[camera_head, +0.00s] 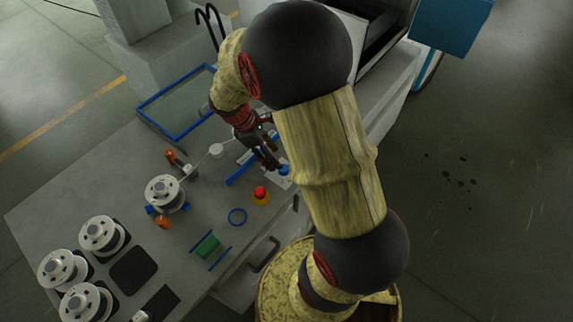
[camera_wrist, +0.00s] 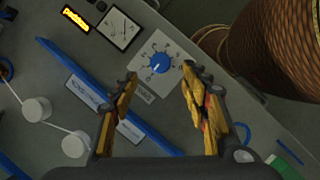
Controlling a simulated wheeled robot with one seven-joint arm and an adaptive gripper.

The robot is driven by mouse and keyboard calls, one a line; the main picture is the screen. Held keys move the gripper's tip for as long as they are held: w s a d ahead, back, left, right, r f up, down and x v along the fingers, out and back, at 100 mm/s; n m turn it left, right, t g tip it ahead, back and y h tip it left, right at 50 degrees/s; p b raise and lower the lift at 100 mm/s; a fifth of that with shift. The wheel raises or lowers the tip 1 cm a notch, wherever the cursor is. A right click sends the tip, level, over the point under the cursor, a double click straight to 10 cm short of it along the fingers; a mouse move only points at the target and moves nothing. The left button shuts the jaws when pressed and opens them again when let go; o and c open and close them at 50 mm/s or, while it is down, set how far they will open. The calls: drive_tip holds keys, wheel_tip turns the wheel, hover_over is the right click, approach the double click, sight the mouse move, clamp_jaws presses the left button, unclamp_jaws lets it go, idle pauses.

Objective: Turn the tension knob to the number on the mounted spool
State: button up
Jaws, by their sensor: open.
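The blue tension knob (camera_wrist: 160,63) sits on a white dial plate (camera_wrist: 178,50) with marks around it, too small to read. In the head view the knob (camera_head: 284,170) shows just beyond my gripper's fingers. My gripper (camera_wrist: 159,76) is open and empty, its two fingers apart on either side of the knob in the wrist view. I cannot tell how far above the knob they are. The mounted spool (camera_head: 165,190) is a white-flanged reel at the middle left of the bench, with orange clips beside it. Its number cannot be read from here.
Several loose spools (camera_head: 102,234) stand at the left. A gauge (camera_wrist: 118,27), a lit display (camera_wrist: 76,18) and a blue rail (camera_wrist: 70,68) flank the dial.

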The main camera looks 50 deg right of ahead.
sight(284, 171)
drive_tip(key=shift+n, duration=0.3)
drive_tip(key=b+x, duration=0.1)
drive_tip(key=x, duration=0.6)
drive_tip(key=shift+f, duration=0.45)
drive_tip(key=shift+c, duration=1)
drive_tip(key=c, duration=0.9)
drive_tip(key=shift+c, duration=0.2)
